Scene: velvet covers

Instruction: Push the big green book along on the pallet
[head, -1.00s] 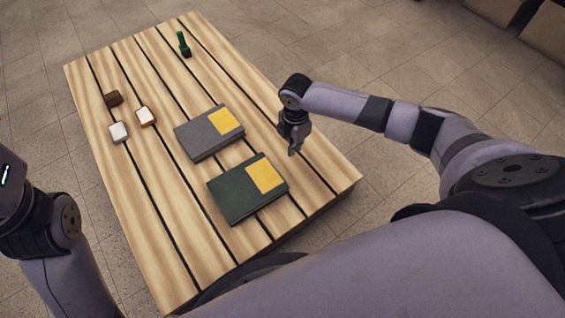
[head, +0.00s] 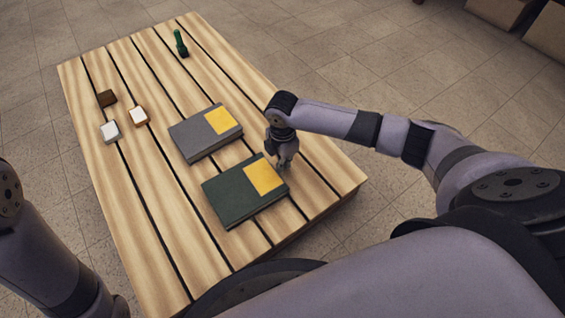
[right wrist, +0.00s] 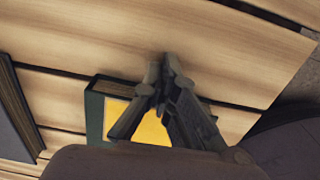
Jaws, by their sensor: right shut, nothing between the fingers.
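The big green book (head: 229,197), dark green with a yellow patch, lies flat on the slatted wooden pallet (head: 190,270) near its front right part. My right gripper (head: 286,165) is shut and empty, low at the book's upper right edge by the yellow patch; I cannot tell if it touches the book. In the right wrist view the shut fingers (right wrist: 168,62) hide part of the green book (right wrist: 95,115) and its yellow patch. In the head view my left arm shows at the left edge, but its gripper is out of view.
A grey book (head: 195,138) with a yellow patch lies just beyond the green one. Two small white-topped blocks (head: 110,131) (head: 138,116), a brown block (head: 106,98) and a green upright object (head: 181,43) stand farther off. The pallet's left front is clear.

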